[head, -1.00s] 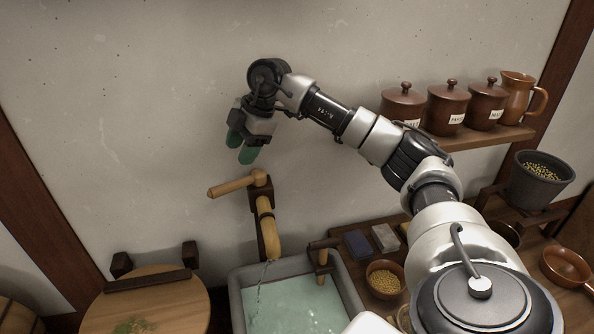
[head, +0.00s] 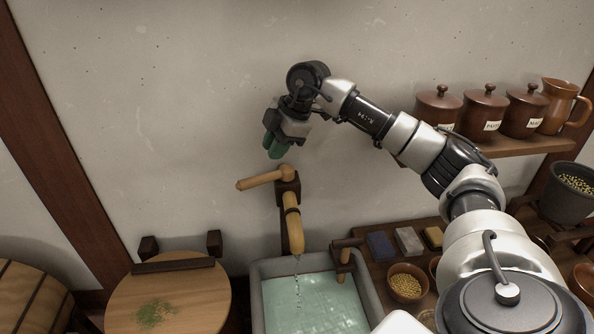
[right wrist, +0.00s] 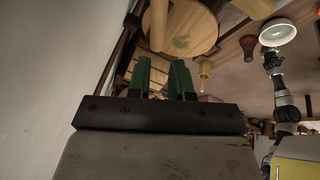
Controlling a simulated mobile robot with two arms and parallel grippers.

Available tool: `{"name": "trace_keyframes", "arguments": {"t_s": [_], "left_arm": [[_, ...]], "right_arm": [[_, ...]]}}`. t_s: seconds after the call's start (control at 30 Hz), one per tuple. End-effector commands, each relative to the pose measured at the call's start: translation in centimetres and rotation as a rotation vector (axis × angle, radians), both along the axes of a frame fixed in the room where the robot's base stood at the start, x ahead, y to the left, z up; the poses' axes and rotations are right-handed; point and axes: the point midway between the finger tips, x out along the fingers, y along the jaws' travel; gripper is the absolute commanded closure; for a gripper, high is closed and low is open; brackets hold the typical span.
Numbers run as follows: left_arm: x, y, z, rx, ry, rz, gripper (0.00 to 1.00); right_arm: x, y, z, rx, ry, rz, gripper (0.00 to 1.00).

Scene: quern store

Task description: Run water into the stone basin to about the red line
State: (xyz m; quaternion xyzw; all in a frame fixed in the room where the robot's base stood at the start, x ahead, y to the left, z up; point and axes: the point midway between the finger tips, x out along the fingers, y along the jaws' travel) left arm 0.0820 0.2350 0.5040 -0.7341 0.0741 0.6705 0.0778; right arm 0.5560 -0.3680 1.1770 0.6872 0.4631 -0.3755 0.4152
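The wooden tap (head: 292,222) on the wall has a side handle (head: 262,180) pointing left. A thin, broken stream of water (head: 297,284) falls from its spout into the grey stone basin (head: 258,300). Pale green water (head: 318,306) stands in the basin. I cannot make out the red line; the basin's near part is cut off by the frame. My right gripper (head: 276,147) is empty above the handle, apart from it. Its green fingers stand apart in the right wrist view (right wrist: 162,78). What seems my left arm (right wrist: 276,75) shows there, but its fingers are not clear.
A wooden peg (head: 344,258) stands at the basin's right rim. Right of it are coloured blocks (head: 408,241) and a bowl of grain (head: 406,284). A round wooden lid (head: 190,295) lies left. Lidded jars (head: 484,112) stand on the shelf behind my right arm.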

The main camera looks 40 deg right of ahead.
Motion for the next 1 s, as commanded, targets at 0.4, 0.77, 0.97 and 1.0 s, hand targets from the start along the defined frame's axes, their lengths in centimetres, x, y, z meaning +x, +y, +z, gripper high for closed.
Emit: {"name": "trace_keyframes", "arguments": {"t_s": [0.4, 0.77, 0.97, 1.0], "left_arm": [[0.0, 0.0, 5.6, 0.000, 0.000, 0.000, 0.38], [0.0, 0.0, 7.5, 0.000, 0.000, 0.000, 0.38], [0.0, 0.0, 9.4, 0.000, 0.000, 0.000, 0.38], [0.0, 0.0, 9.7, 0.000, 0.000, 0.000, 0.38]], "right_arm": [[-7.6, 1.9, 0.8, -0.018, -0.171, -0.110, 1.00], [-6.4, 3.5, -1.8, -0.008, -0.183, -0.110, 1.00], [-4.3, 4.7, -5.5, -0.009, -0.182, -0.109, 1.00], [-3.8, 4.9, -6.2, -0.008, -0.183, -0.110, 1.00]]}}
